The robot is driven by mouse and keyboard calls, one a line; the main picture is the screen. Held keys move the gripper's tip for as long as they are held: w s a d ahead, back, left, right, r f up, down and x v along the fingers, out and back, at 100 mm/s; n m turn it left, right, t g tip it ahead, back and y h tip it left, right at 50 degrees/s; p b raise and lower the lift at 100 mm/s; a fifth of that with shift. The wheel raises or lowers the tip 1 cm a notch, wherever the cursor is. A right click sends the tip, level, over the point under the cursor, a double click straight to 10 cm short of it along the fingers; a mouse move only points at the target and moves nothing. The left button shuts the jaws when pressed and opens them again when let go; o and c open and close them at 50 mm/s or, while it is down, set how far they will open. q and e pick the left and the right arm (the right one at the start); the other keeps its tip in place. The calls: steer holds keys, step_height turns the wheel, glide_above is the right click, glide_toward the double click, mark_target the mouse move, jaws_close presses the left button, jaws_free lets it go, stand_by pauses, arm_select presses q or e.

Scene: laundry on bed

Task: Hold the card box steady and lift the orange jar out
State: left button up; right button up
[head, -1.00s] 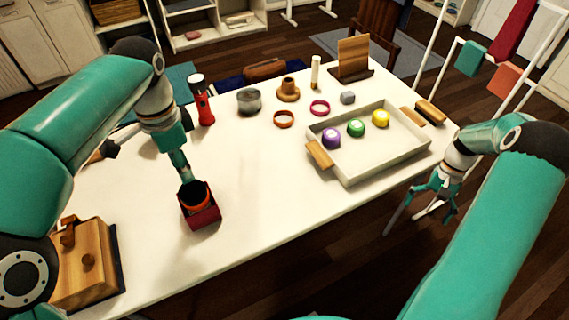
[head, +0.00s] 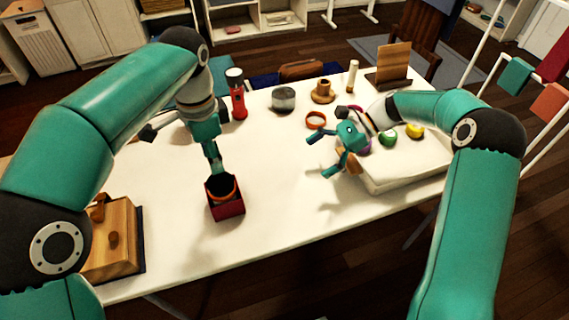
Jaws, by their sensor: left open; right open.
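The dark red card box (head: 226,209) stands upright on the white table near its front edge. The orange jar (head: 228,194) sits inside it, with its round rim showing at the box's open top. My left gripper (head: 214,165) points down at the box's back edge and is open. Its fingertips are close to or at the back wall; I cannot tell whether they touch. My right gripper (head: 320,156) is open and empty above the table, to the right of the box, with its fingers pointing left towards it.
A white tray (head: 408,174) with colored round items, including a green one (head: 388,132), is partly behind my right arm. A wooden box (head: 112,240) is at left. A red flashlight (head: 238,99), grey tin (head: 283,98) and orange ring (head: 316,120) stand farther back. Table between box and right gripper is clear.

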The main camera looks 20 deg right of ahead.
mark_target(225, 199)
steer(key=a, duration=0.3)
steer(key=a+y, duration=0.1)
steer(key=a, duration=0.2)
steer(key=a+g+y, duration=0.1)
steer(key=a, duration=0.2)
steer(key=shift+s+a+r+n, duration=0.15)
steer(key=shift+a+r+n, duration=0.15)
steer(key=shift+r, duration=0.1)
steer(key=x, duration=1.6)
steer(key=shift+s+a+r, duration=0.1)
steer(key=shift+s+a, duration=0.05)
steer(key=shift+a, duration=0.05)
steer(key=c, duration=1)
